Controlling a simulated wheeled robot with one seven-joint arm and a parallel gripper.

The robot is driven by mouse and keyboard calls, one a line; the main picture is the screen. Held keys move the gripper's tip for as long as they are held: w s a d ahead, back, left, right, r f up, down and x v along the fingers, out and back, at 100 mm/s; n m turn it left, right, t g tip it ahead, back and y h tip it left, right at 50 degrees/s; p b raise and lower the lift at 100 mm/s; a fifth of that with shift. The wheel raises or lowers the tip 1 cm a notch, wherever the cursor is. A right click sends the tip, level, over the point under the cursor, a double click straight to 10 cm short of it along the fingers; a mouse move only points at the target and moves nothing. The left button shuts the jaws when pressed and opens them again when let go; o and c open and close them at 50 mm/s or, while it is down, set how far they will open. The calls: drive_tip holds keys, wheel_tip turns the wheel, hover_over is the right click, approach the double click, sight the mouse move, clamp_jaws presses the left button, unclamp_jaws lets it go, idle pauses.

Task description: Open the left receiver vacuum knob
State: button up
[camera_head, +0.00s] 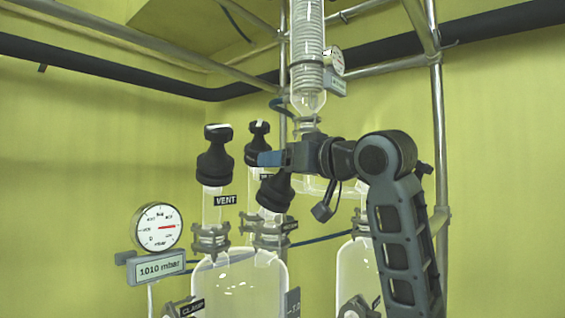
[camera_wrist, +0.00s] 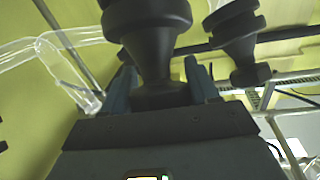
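The left receiver is a clear glass vessel (camera_head: 237,285) with black knobs on its necks. One black knob (camera_head: 215,158) stands on the neck labelled VENT. Another black knob (camera_head: 258,136) stands behind it to the right, and a third, tilted one (camera_head: 275,192) sits lower. My gripper (camera_head: 265,158) reaches in from the right, its blue fingers at the rear knob. In the wrist view a black knob (camera_wrist: 152,35) stands between my two fingers (camera_wrist: 160,88), one on each side of its narrow part. I cannot tell whether both fingers touch it. The rear knob's label is partly hidden.
A round gauge (camera_head: 157,227) with a 1010 mbar display (camera_head: 160,268) is at lower left. A glass condenser (camera_head: 308,60) rises above my wrist. Metal poles (camera_head: 440,150) and a second glass vessel (camera_head: 355,268) are on the right. In the wrist view another black knob (camera_wrist: 238,40) is close by.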

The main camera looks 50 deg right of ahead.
drive_tip(key=c, duration=0.6)
drive_tip(key=shift+n+y, duration=0.4)
